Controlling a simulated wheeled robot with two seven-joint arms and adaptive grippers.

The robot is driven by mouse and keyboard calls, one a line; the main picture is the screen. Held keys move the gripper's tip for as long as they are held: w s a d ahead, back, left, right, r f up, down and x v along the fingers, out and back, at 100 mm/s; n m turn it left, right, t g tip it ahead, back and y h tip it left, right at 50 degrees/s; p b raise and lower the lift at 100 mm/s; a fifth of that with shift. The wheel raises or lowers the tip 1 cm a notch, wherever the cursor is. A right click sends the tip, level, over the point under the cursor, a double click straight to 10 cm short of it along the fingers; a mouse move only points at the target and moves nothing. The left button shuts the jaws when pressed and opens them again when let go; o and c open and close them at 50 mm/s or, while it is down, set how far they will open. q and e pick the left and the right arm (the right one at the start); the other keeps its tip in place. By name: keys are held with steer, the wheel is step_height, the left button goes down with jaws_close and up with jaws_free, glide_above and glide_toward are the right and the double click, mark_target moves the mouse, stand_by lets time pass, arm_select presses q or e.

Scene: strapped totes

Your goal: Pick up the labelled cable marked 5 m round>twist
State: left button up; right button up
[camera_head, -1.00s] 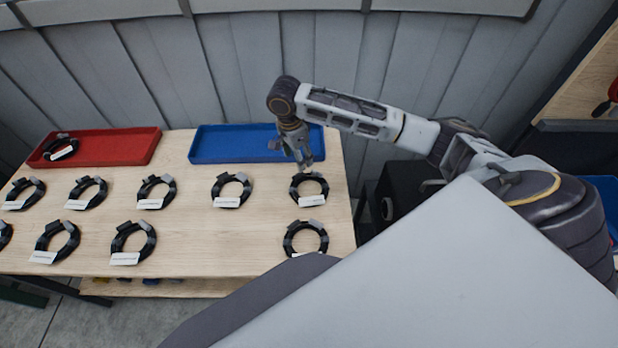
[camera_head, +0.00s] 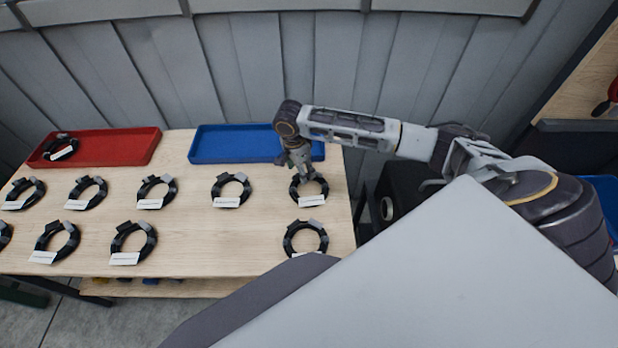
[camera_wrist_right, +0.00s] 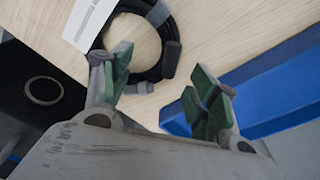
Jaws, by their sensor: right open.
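A black coiled cable (camera_head: 296,192) with a tag lies at the back right of the wooden table. In the right wrist view the same coil (camera_wrist_right: 166,30) shows with a white printed label (camera_wrist_right: 90,22), whose text is too small to read. My right gripper (camera_head: 307,177) is just above this coil's far side. In the right wrist view its green-padded fingers (camera_wrist_right: 160,90) are spread, with part of the coil beyond and between them; I cannot tell whether they touch it. My left gripper is not in view.
Several similar labelled coils, such as one beside it (camera_head: 247,190) and one in front (camera_head: 289,240), lie on the table (camera_head: 200,240). A blue tray (camera_head: 225,145) stands behind; a red tray (camera_head: 120,147) at left holds one coil.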

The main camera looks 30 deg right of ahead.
steer(key=shift+w+d+f, duration=0.1)
steer(key=shift+w+f, duration=0.05)
steer(key=shift+f, duration=2.45)
jaws_close()
